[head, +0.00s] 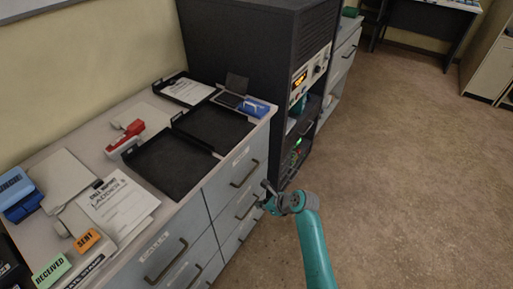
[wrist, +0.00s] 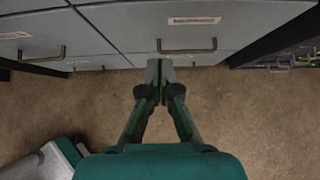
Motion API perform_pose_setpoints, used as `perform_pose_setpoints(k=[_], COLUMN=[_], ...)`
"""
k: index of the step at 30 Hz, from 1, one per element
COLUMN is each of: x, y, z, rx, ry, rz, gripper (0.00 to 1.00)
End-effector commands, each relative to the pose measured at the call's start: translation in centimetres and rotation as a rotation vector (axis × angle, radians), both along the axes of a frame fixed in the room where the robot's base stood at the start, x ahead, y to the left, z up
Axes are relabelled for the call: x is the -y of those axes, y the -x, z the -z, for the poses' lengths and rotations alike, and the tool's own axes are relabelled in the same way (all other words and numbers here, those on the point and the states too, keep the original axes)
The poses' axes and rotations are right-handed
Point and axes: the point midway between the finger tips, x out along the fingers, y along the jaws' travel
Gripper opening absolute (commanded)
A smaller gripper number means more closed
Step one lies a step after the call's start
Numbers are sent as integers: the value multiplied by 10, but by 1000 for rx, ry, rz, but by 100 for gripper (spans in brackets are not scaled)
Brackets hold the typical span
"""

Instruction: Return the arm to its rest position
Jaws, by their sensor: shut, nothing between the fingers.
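My gripper (head: 266,193) is at the end of my teal arm in the head view, in front of the grey drawer fronts of the cabinet (head: 231,180). In the wrist view my gripper (wrist: 160,75) has its two fingers together, with nothing between them. The fingertips appear just below a drawer handle (wrist: 187,47) in that view. I cannot tell whether they touch the drawer front. The drawers look shut.
The cabinet top carries black trays (head: 173,165), a red stapler-like item (head: 126,136), papers (head: 118,205) and several stamps. A dark equipment rack (head: 262,45) stands beyond the cabinet. The brown floor (head: 410,160) to the right is clear.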

Motion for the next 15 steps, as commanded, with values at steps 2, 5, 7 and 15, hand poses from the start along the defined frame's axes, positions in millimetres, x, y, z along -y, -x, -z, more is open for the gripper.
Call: perform_pose_setpoints(k=[2, 5, 7, 15], x=[0, 1, 3, 31], y=[0, 2, 10, 78], z=[0, 3, 9, 54], rx=[0, 4, 19, 223], ry=[0, 5, 20, 212], rz=[0, -2, -9, -94], gripper=[0, 0, 0, 0])
